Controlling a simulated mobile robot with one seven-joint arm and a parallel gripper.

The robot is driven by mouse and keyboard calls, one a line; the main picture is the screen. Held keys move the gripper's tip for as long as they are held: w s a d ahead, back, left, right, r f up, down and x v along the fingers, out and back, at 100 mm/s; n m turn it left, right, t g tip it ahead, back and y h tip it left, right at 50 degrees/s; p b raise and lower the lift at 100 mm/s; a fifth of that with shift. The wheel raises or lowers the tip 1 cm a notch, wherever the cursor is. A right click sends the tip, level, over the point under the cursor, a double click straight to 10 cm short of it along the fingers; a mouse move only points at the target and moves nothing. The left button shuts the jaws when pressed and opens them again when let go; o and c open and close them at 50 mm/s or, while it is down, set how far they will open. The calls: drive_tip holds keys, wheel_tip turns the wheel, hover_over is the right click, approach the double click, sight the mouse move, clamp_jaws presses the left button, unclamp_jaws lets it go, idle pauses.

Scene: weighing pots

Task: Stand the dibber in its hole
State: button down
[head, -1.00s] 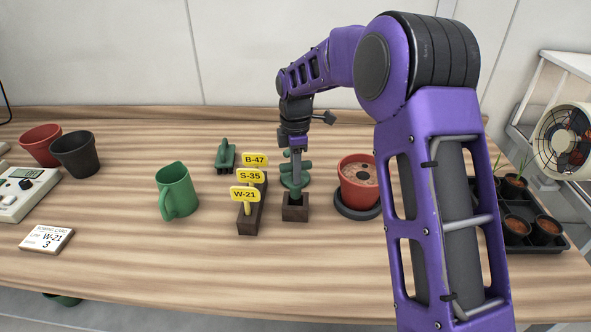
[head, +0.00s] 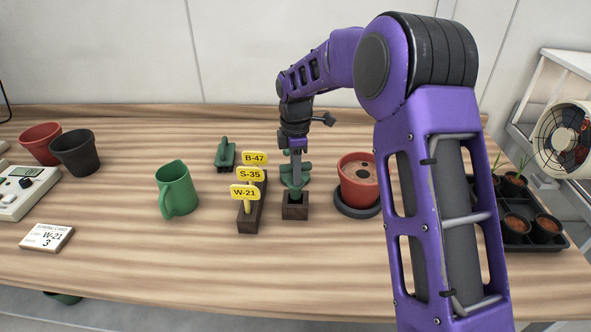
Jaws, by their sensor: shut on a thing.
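The dibber (head: 297,194) is green, and its lower end is at the top of a small dark wooden block (head: 295,212) in the middle of the table. It looks about upright, with its lower part in or over the block's hole; the tip is hidden. My gripper (head: 296,184) points down from above and is shut on the dibber. The fingers cover part of it, and green shows on both sides of them.
A dark label holder (head: 252,212) with yellow tags is close to the left. A green mug (head: 176,190) stands farther left. A terracotta pot (head: 358,182) on a dark round base is close to the right. A green-handled tool (head: 226,154) lies behind.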

drive_tip(key=shift+f+b, duration=0.95)
drive_tip(key=shift+f, duration=1.15)
unclamp_jaws()
drive_tip(key=shift+r, duration=0.15)
drive_tip(key=shift+r+p, duration=3.05)
drive_tip(key=shift+r, duration=0.65)
drive_tip(key=shift+r, duration=0.1)
drive_tip(key=shift+r+p, duration=1.7)
drive_tip(key=shift+r, duration=0.2)
